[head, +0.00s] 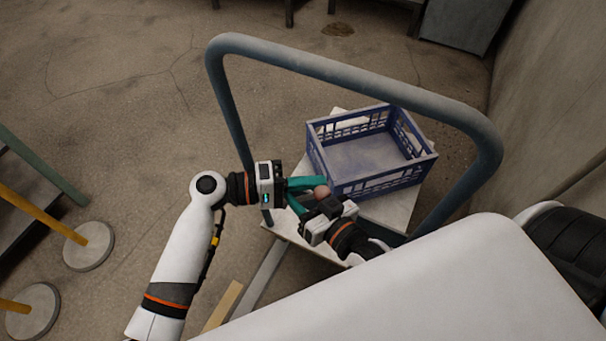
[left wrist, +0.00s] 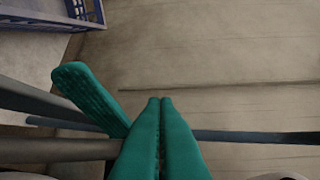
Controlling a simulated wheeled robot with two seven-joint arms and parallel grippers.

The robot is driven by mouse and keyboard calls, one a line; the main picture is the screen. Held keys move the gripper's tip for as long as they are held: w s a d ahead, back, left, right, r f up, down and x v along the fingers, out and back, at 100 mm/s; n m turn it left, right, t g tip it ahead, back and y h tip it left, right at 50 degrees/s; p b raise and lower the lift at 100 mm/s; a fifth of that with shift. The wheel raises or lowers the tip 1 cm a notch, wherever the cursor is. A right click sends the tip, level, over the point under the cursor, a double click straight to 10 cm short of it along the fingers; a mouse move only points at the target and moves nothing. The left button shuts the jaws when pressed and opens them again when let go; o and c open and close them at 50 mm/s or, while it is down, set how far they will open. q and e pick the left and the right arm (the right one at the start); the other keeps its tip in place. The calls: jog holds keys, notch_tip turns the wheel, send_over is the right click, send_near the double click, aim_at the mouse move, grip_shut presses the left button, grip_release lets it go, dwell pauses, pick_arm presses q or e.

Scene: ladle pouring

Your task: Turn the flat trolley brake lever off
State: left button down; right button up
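The flat trolley has a pale deck (head: 398,205) and a tall blue-grey push handle (head: 345,67). A small reddish-brown round knob (head: 322,192) shows between my grippers at the deck's near side; I cannot tell for certain that it belongs to the brake lever. My left gripper (head: 306,184) has its teal fingers beside the knob; its fingers lie together in the left wrist view (left wrist: 160,103), with nothing visible between them. My right gripper (head: 298,204) is close below it, mostly hidden by its own body. Another teal finger (left wrist: 88,95) shows left of my left fingers.
A blue crate (head: 385,182) stands on the deck behind the grippers; a corner shows in the left wrist view (left wrist: 88,12). Round bases with yellow posts (head: 89,246) stand at left. Planks (head: 262,278) lie near the deck. A wall (head: 560,110) rises at right.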

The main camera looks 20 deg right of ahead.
pick_arm(q)
jog(key=shift+s+f, duration=0.2)
jog(key=shift+f, duration=0.15)
pick_arm(e)
jog(key=shift+w+r, duration=0.1)
jog(key=shift+r, duration=0.25)
dwell(0.6)
